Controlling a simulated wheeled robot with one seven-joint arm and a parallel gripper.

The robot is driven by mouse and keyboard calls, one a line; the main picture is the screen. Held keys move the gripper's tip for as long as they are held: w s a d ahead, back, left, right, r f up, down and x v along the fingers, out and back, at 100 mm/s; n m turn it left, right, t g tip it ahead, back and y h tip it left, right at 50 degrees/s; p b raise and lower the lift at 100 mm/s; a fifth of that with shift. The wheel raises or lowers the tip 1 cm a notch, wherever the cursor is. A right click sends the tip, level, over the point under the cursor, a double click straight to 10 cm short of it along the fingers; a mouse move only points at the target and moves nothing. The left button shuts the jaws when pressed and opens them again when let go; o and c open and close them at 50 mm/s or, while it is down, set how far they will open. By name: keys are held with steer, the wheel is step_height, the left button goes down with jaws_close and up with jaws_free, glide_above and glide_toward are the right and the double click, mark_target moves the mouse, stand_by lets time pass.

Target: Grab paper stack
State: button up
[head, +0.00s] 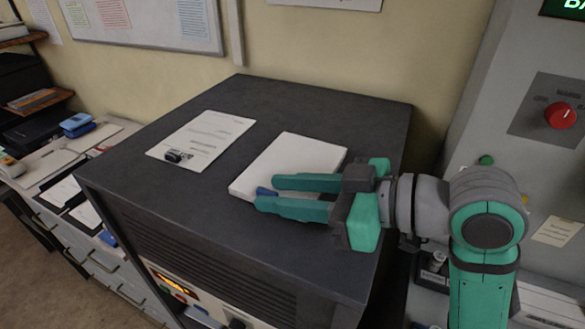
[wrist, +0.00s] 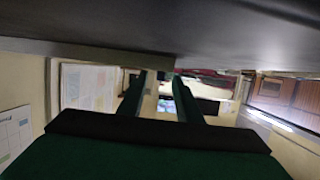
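The paper stack (head: 296,155) is a thick white block lying flat on the dark cabinet top (head: 330,110) in the head view. My gripper (head: 266,192) comes in from the right, its two teal fingers roughly level and pointing left. The fingers overlap the stack's near edge in the picture and hide part of it. A gap shows between them, with a small blue patch at the tips that I cannot identify. In the wrist view, the fingers (wrist: 160,78) also stand apart with nothing clearly between them. I cannot tell whether they touch the stack.
A grey panel with a red knob (head: 560,115) stands at right. A lower desk with papers (head: 60,165) is at left. The cabinet top's front left is clear.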

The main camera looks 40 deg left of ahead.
jaws_close()
steer(key=shift+r, duration=0.1)
